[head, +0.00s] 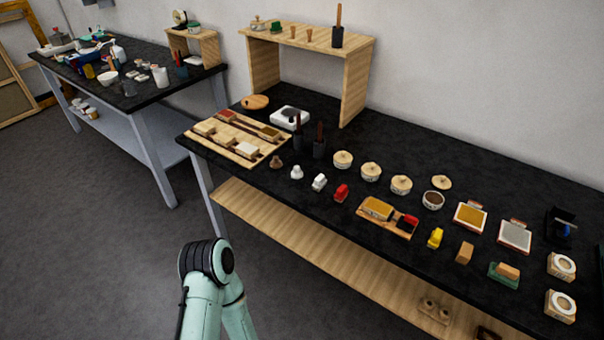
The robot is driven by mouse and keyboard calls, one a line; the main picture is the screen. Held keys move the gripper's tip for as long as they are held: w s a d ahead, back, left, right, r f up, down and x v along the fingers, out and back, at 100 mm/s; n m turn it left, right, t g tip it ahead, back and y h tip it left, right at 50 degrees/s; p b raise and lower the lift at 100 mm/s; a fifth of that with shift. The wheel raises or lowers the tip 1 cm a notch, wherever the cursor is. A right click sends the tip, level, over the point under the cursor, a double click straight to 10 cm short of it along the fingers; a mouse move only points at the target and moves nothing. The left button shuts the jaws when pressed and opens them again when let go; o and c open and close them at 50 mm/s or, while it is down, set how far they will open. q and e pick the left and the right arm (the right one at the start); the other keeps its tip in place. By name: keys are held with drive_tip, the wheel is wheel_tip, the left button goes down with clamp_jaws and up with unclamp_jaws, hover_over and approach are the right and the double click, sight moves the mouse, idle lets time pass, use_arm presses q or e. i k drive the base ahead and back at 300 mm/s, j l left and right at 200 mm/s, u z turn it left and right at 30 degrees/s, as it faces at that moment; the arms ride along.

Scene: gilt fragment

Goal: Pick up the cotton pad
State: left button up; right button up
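I cannot tell for sure which thing is the cotton pad. Small pale pieces stand on the black-topped table: a white knobbed one (297,172) and a white one (319,182) to its right. Two boxes with round white tops, an upper one (561,266) and a lower one (560,305), stand at the right end. Pale blocks, one of them at the front (245,151), lie on a wooden tray (238,158) at the left end. Neither gripper is in view; only a bent pale green link of my arm shows at the bottom.
The black table (390,160) also carries several lidded bowls, a gold block (377,208) on a board, framed sheets and a wooden riser (357,85). A second cluttered table (150,92) stands at the back left. The grey floor (90,260) at left is clear.

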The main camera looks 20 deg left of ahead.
sight(296, 174)
drive_tip(key=j+z, duration=0.1)
drive_tip(key=z, duration=0.35)
drive_tip(key=j+z, duration=0.1)
drive_tip(key=z, duration=0.3)
drive_tip(key=j+z, duration=0.1)
drive_tip(key=z, duration=0.35)
drive_tip(key=k+j+z, duration=0.1)
drive_tip(key=j+z, duration=0.2)
drive_tip(key=k+j+z, duration=0.1)
drive_tip(key=j+z, duration=0.2)
drive_tip(key=k+j+z, duration=0.15)
drive_tip(key=z, duration=0.15)
drive_tip(key=k+j+z, duration=0.45)
drive_tip(key=k+j, duration=0.3)
drive_tip(key=j, duration=0.1)
